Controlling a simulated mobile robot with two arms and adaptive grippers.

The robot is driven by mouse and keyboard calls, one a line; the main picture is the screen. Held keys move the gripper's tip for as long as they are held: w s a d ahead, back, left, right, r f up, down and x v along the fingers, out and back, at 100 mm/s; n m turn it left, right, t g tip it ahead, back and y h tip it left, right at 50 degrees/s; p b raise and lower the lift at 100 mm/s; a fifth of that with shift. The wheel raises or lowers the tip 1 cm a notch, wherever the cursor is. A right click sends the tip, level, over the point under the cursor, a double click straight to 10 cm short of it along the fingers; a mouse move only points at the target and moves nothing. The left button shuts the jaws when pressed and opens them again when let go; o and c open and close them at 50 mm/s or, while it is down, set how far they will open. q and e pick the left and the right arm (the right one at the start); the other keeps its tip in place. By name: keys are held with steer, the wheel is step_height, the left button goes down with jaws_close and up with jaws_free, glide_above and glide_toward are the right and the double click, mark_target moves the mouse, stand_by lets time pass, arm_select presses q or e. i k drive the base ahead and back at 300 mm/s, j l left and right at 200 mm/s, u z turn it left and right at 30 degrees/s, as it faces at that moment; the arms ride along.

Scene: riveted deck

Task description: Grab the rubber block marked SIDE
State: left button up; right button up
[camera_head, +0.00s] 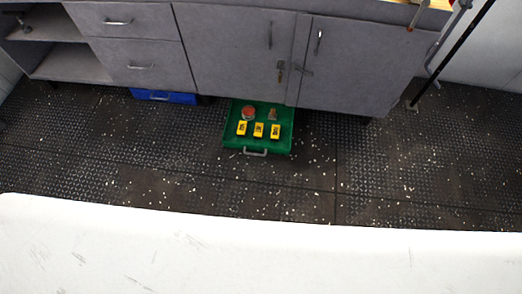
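Three yellow blocks stand in a row on a green case or drawer (230,141) on the floor: a left block (242,128), a middle block (259,130) and a right block (275,131). Each carries dark marking, but the lettering is too small to read, so I cannot tell which says SIDE. Behind them on the green surface are a round red item (248,112) and a small brownish item (272,115). Neither of my grippers is in view.
Grey cabinets (230,50) with drawers stand behind the green case. A blue case (165,96) lies under them to the left. A dark pole (450,55) leans at the right. A white surface (200,255) fills the foreground. The dark studded floor between is clear apart from pale specks.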

mark_target(243, 128)
steer(key=i+j, duration=0.1)
steer(key=i, duration=0.4)
steer(key=i+j, duration=0.15)
steer(key=i, duration=0.4)
steer(key=i+j, duration=0.1)
steer(key=i, duration=0.4)
steer(key=z, duration=0.05)
